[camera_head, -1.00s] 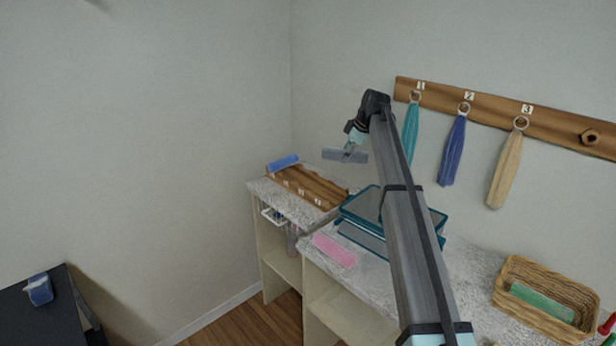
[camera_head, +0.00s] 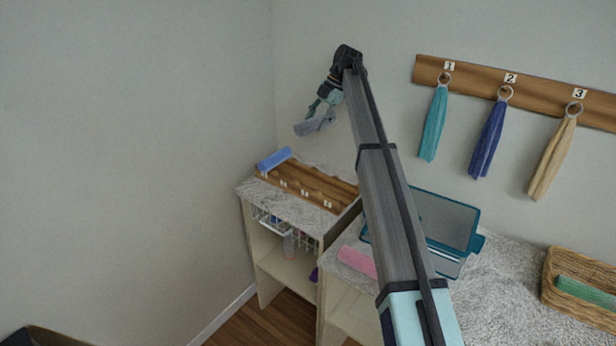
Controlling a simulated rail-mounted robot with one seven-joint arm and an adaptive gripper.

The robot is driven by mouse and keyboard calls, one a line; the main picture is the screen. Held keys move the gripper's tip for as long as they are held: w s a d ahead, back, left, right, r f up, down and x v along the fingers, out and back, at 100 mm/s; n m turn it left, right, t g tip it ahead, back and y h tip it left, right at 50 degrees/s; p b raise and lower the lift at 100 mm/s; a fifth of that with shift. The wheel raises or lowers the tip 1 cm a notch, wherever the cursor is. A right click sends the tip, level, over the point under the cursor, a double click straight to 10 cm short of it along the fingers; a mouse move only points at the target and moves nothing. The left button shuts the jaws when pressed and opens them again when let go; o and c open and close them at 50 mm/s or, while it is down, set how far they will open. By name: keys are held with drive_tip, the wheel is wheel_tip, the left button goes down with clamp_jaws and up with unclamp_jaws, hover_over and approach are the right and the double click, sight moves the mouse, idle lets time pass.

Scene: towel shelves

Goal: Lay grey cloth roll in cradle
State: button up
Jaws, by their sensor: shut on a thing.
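My gripper (camera_head: 324,105) is shut on the grey cloth roll (camera_head: 314,125), in the air near the back wall. The roll tilts, its right end higher. The wooden cradle board (camera_head: 325,180) with several numbered labels lies on the left counter, lower in the picture than the roll. A blue roll (camera_head: 273,159) lies on the cradle's left end. The cradle's other places look empty. How far the roll is above the cradle is hard to tell.
A teal-edged open case (camera_head: 445,222) and a pink cloth (camera_head: 358,261) lie on the right counter. A wicker basket (camera_head: 592,318) holds a green roll (camera_head: 586,294). Teal, blue and beige towels hang from a wall rail (camera_head: 540,85). Space around the roll is clear.

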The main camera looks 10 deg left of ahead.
drive_tip(key=shift+a+n, duration=0.1)
drive_tip(key=shift+n, duration=0.4)
drive_tip(key=shift+s+d+r+n+g, duration=0.15)
drive_tip(key=shift+s+d+n+g, duration=0.15)
drive_tip(key=shift+s+d+n, duration=0.15)
drive_tip(key=shift+a+f, duration=0.1)
drive_tip(key=shift+f, duration=0.25)
wheel_tip(320, 180, down, 19)
drive_tip(key=p, duration=0.5)
drive_tip(key=shift+r, duration=0.2)
drive_tip(key=shift+f, duration=0.35)
drive_tip(key=shift+f, duration=0.15)
drive_tip(key=shift+f, duration=0.35)
drive_tip(key=o, duration=1.2)
